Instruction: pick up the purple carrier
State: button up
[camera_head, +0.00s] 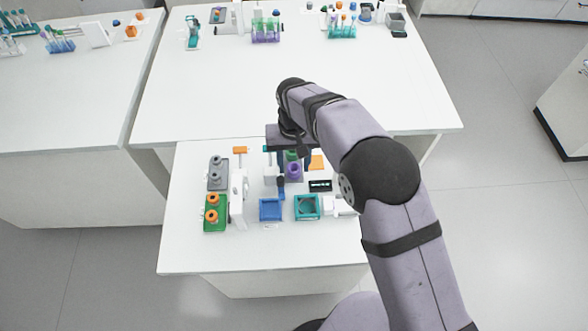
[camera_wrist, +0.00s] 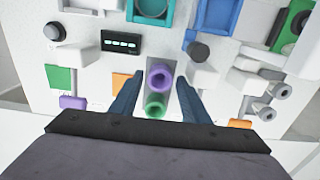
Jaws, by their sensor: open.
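The purple carrier (camera_wrist: 160,77) is a short round piece with a hole in its top, seen in the wrist view between the tips of my gripper's fingers. In the head view the purple carrier (camera_head: 294,172) stands upright under my gripper (camera_head: 293,160). My gripper is open, with its two blue fingers on either side of the carrier in the wrist view (camera_wrist: 158,90). I cannot tell whether they touch it. A green carrier (camera_wrist: 155,105) stands right beside the purple one, nearer the gripper body.
A blue open box (camera_head: 270,209) and a teal open box (camera_head: 306,207) stand in front. A black display block (camera_head: 320,185) is to the right. A green base with orange knobs (camera_head: 215,212) and a grey block (camera_head: 218,172) are at the left. The table's front strip is clear.

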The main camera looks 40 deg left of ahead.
jog(key=c, duration=0.7)
jog(key=shift+r, duration=0.1)
jog(key=shift+r+p, duration=2)
jog(key=shift+r, duration=0.7)
